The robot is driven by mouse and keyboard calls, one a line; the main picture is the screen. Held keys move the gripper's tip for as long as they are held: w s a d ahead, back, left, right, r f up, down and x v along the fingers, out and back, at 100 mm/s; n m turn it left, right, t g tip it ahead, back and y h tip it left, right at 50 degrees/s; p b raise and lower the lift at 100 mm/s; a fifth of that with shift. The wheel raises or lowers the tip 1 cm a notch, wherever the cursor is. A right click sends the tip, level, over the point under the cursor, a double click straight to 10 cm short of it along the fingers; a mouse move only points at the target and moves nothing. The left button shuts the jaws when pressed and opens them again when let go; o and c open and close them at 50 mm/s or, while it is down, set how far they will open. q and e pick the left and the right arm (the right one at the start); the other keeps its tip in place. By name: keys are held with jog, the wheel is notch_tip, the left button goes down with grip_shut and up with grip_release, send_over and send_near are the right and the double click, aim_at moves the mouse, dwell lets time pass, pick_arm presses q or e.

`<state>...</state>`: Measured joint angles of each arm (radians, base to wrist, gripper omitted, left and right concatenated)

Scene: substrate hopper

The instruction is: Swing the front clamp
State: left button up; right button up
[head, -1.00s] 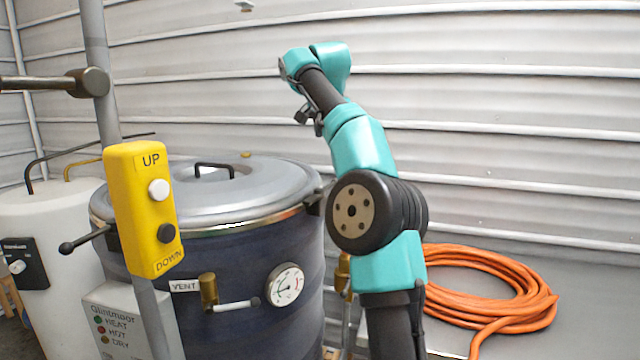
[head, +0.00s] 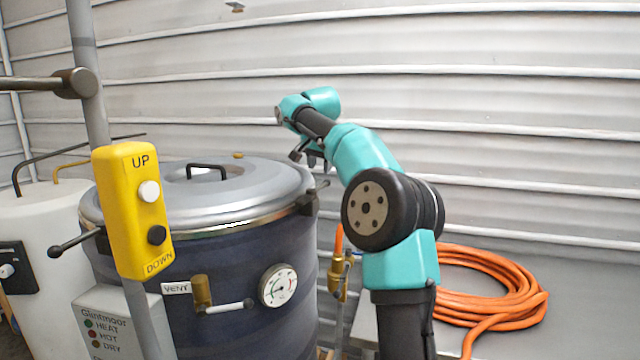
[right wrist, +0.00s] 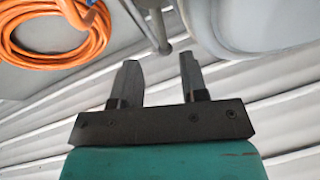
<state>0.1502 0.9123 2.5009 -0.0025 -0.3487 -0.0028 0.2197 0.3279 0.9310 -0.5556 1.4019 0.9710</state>
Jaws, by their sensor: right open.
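The drum (head: 225,290) has a grey lid (head: 240,205). A dark clamp (head: 307,203) with a short thin lever sits at the lid's right edge. Another lever with a black ball end (head: 56,251) sticks out at the drum's left, partly hidden by the yellow control box. My right gripper (head: 305,157) is just above and beyond the right-hand clamp, apart from it. In the right wrist view its two fingers (right wrist: 157,65) are spread with nothing between them. A grey rod (right wrist: 160,30) shows beyond the fingertips; I cannot tell whether it is a clamp lever. My left gripper is out of view.
The yellow UP/DOWN box (head: 133,210) hangs on a pole before the drum. A gauge (head: 278,286) and vent valve (head: 203,291) stick out from the drum's front. A coiled orange hose (head: 500,290) lies right of my arm. A white tank (head: 40,240) stands at left.

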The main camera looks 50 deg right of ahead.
aim_at(320, 186)
jog(key=x, duration=0.7)
jog(key=shift+c, duration=0.2)
grip_shut()
